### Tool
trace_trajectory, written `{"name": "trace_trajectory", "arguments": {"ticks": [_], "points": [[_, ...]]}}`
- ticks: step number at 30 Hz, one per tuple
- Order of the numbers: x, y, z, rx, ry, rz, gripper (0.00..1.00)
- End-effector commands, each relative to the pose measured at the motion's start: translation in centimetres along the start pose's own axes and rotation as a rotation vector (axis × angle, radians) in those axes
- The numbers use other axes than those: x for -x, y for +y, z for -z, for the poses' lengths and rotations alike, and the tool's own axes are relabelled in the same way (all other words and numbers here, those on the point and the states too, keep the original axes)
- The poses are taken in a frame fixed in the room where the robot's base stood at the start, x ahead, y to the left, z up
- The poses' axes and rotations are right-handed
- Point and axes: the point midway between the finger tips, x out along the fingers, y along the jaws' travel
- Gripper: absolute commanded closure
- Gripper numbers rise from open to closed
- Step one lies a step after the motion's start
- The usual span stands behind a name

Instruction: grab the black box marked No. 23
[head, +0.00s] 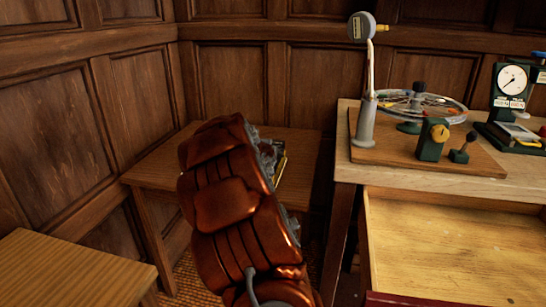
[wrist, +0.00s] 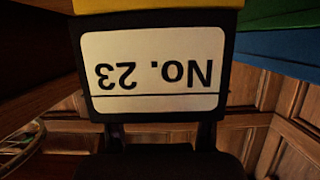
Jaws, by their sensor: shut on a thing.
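The black box marked No. 23 (wrist: 150,117) fills the middle of the wrist view, very close. Its white label (wrist: 153,72) reads upside down there, and a yellow band (wrist: 150,5) shows above it. The dark fingers of my gripper (wrist: 158,135) reach its lower edge, shut on it. In the head view my gripper (head: 270,158) is mostly hidden behind my red-brown arm, above the small wooden table (head: 160,165). A small dark and yellow part, seemingly the box (head: 281,165), shows just right of it.
Green (wrist: 285,12) and blue (wrist: 285,50) surfaces lie right of the box in the wrist view. A workbench (head: 345,130) with instruments and a spoked wheel (head: 430,104) stands at right, with an open, empty-looking drawer (head: 450,250). Panelled walls close the corner.

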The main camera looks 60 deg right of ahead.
Motion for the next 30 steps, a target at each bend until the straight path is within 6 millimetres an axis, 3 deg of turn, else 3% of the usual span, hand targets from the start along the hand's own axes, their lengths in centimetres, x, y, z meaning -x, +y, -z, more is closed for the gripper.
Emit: {"name": "trace_trajectory", "arguments": {"ticks": [7,16,28,30], "points": [[0.0,0.0,0.0,0.0,0.0,0.0,0.89],[0.1,0.0,0.3,-0.001,0.001,0.0,0.89],[1.6,0.0,3.8,0.0,0.004,0.001,0.89],[2.0,0.1,3.2,-0.001,0.002,0.0,0.89]]}}
